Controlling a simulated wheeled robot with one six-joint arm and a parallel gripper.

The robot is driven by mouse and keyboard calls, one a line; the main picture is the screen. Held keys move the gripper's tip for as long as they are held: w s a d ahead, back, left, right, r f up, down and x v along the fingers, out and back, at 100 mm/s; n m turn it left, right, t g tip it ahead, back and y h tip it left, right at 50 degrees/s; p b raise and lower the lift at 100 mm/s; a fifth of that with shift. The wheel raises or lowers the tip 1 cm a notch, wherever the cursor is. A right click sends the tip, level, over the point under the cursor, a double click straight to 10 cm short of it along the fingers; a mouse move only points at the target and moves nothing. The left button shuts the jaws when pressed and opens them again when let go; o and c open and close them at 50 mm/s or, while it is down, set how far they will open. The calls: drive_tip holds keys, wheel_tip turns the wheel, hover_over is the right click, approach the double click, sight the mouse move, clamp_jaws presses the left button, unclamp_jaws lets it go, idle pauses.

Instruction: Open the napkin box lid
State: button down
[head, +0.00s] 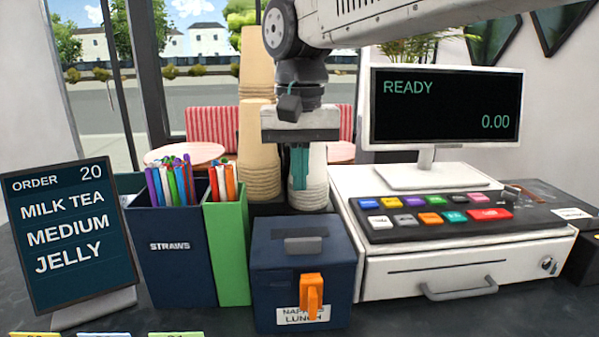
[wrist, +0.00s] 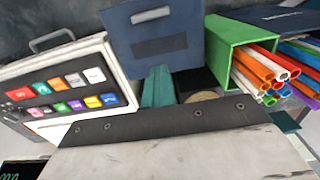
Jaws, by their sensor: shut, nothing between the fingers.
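The napkin box (head: 270,300) is a dark blue box with a partly covered white label, standing on the counter in the head view. Its lid (head: 268,250) looks shut. A grey strip lies across the lid, and an orange tab (head: 313,293) sticks out at the front. My gripper (head: 299,186) points down with teal fingers closed together and empty, in front of the cups and above the back of the box. In the wrist view the blue box (wrist: 185,30) shows just beyond the teal fingers (wrist: 158,88); the orange tab cannot be made out there.
A green straw holder (head: 228,255) and a blue straw holder (head: 178,265) stand close left of the box. The white cash register (head: 400,280) stands close right. Stacked cups (head: 259,140) rise behind. An order sign (head: 70,240) stands far left.

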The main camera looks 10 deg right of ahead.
idle(0.6)
drive_tip(key=c, duration=0.6)
unclamp_jaws()
drive_tip(key=shift+r, duration=0.1)
wheel_tip(320, 180, up, 8)
drive_tip(key=shift+f, duration=0.2)
